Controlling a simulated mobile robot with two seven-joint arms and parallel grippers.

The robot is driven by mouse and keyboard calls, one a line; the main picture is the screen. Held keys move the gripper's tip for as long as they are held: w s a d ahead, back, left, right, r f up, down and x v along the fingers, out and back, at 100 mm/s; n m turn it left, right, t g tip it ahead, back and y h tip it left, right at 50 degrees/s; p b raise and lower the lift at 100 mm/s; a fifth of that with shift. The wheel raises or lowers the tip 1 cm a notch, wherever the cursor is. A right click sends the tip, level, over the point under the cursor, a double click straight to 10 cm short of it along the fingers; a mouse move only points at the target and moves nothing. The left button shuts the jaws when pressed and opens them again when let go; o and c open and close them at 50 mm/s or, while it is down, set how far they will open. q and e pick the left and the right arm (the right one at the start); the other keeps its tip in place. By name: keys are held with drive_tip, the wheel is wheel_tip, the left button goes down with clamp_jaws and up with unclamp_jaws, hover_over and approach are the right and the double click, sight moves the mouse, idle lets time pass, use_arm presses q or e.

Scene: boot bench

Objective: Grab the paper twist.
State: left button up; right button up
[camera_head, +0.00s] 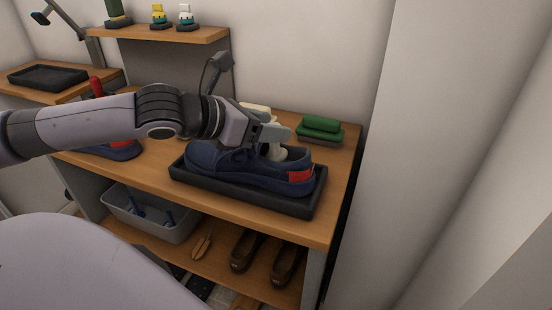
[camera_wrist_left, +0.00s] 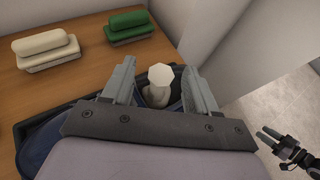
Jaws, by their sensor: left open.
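The paper twist (camera_wrist_left: 160,78) is a pale, off-white piece with a faceted knob on top, standing in the opening of a navy shoe. In the head view its pale lower part (camera_head: 277,152) shows just under my left gripper (camera_head: 270,133). In the left wrist view my left gripper (camera_wrist_left: 158,84) is open, with one finger on each side of the twist and a gap to each. The navy shoe (camera_head: 235,165) with a red heel patch lies in a black tray (camera_head: 250,196). My right gripper (camera_wrist_left: 268,140) shows small at the lower right, away from the bench, its fingers apart.
A green brush (camera_head: 320,125) and a cream brush (camera_wrist_left: 45,46) lie behind the tray. A lamp (camera_head: 217,67) stands at the back. A grey bin (camera_head: 150,215) and brown shoes (camera_head: 245,252) are on the lower shelf. A wall closes the right side.

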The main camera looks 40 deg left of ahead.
use_arm(q)
drive_tip(key=shift+x, duration=0.85)
clamp_jaws()
